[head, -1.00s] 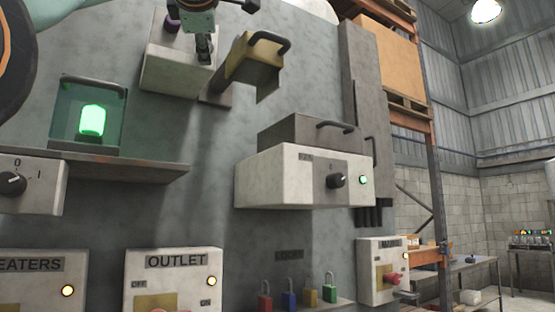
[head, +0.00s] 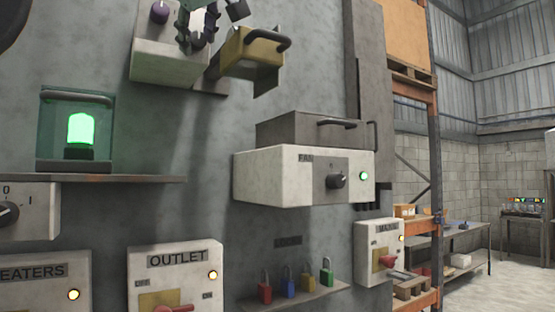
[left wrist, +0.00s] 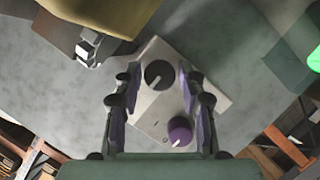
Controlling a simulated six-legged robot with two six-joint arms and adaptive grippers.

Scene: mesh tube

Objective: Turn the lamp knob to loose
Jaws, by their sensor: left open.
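A pale box (head: 165,66) is fixed high on the grey wall, with a purple knob (head: 160,12) on its face. I cannot read which knob is the lamp's. My left gripper (head: 202,28) is in front of the box's right part. In the left wrist view the open left gripper (left wrist: 160,84) has its fingers on either side of the black knob, apart from it. My right gripper is not in view.
A yellow cover with a dark handle (head: 250,48) sticks out right of the box. A green lit lamp (head: 80,130) stands on a shelf at left. The fan box (head: 262,178), outlet box (head: 180,262) and padlocks (head: 288,284) are below.

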